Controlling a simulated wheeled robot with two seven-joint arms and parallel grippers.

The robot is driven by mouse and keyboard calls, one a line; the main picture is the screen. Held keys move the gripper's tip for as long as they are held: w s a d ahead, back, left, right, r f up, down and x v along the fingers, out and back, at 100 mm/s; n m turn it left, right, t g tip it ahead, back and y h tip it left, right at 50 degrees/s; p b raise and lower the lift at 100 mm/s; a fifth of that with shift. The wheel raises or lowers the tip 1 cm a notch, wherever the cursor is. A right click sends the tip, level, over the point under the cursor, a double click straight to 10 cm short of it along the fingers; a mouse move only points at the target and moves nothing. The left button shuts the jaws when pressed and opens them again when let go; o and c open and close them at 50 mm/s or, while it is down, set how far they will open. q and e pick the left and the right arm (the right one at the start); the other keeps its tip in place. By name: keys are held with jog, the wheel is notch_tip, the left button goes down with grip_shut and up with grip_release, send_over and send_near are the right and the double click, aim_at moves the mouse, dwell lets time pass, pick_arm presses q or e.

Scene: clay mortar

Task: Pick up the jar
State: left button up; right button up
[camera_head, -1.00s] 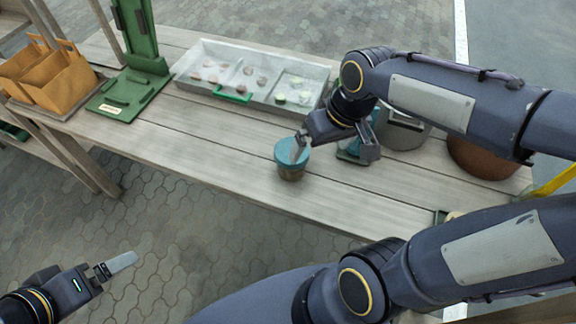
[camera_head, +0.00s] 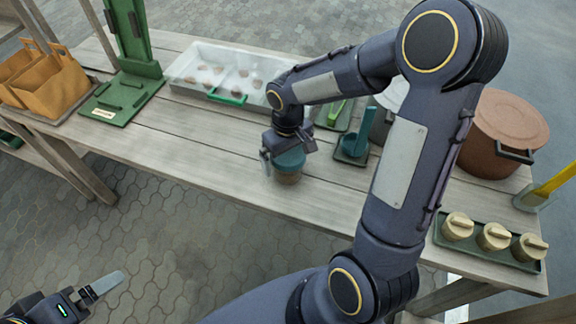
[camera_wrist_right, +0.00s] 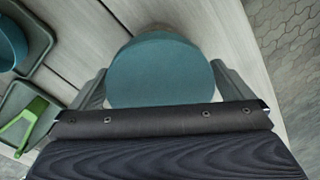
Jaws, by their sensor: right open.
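The jar (camera_head: 288,172) stands upright on the wooden table near its front edge. It has a teal lid and a brownish lower body. My right gripper (camera_head: 283,158) is over the jar, pointing down, and partly covers it. In the right wrist view the round teal lid of the jar (camera_wrist_right: 161,70) lies between the two spread fingers of my right gripper (camera_wrist_right: 160,88). One finger is at each side of the lid; whether they touch it I cannot tell. My left gripper (camera_head: 103,285) is low at the left, over the paving, away from the table.
A compartmented tray (camera_head: 190,68) and a green stand (camera_head: 130,85) are at the back. A teal cup (camera_head: 357,140), a brown pot (camera_head: 500,130) and a tray of tan knobbed pieces (camera_head: 485,250) stand to the right. Table (camera_head: 190,130) is bare left of the jar.

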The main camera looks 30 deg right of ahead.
jog(key=shift+f, duration=0.3)
jog(key=c, duration=1.1)
jog(key=shift+c, duration=0.2)
